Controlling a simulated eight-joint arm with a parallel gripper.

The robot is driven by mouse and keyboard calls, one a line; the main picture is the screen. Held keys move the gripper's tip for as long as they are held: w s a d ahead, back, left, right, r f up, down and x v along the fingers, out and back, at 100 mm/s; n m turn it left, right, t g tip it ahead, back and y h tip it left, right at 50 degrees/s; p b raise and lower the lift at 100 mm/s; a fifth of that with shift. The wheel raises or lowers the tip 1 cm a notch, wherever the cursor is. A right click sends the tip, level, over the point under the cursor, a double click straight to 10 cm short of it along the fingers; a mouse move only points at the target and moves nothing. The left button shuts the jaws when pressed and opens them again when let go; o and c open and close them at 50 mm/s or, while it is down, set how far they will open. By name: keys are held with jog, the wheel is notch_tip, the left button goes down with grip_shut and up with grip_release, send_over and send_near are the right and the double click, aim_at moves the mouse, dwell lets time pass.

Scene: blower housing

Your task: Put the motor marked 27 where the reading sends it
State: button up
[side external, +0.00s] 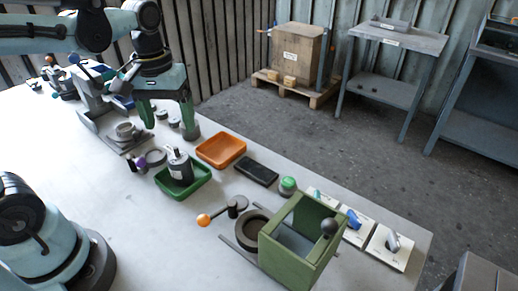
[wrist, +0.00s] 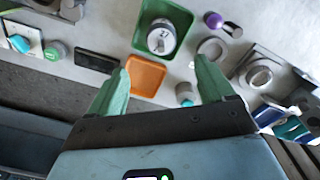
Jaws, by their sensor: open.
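The motor (wrist: 162,40) is a grey cylinder standing in the green tray (side external: 185,197); its top label appears to read 27 in the wrist view. The same motor (side external: 180,168) shows upright in the side view. An orange tray (side external: 220,150) lies beside the green one and looks empty; it also shows in the wrist view (wrist: 147,76). A dark flat box (side external: 256,171) lies beyond it; no reading on it is legible. My gripper (side external: 169,130) is open and empty, behind the trays in the side view. In the wrist view my gripper's (wrist: 161,62) fingers are spread wide.
A green open frame (side external: 292,262) stands at the table's right, near a dark ring (side external: 250,232) and an orange-ended lever (side external: 204,220). A green-topped button (side external: 288,186) and several cards (side external: 388,249) sit along the far edge. A grey fixture (side external: 122,132) stands at left.

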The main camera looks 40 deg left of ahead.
jog(key=m+t, duration=0.1)
jog(key=d+m+t, duration=0.1)
jog(key=f+m+t, duration=0.1)
jog(key=shift+s+d, duration=0.3)
jog(key=shift+s, duration=0.05)
jog(key=m+t, duration=0.1)
jog(key=d+m+t, duration=0.1)
jog(key=m+t, duration=0.1)
jog(key=shift+w+d+f+t, duration=0.1)
jog(key=shift+d+f+t, duration=0.05)
jog(key=shift+f+t, duration=0.25)
dwell(0.8)
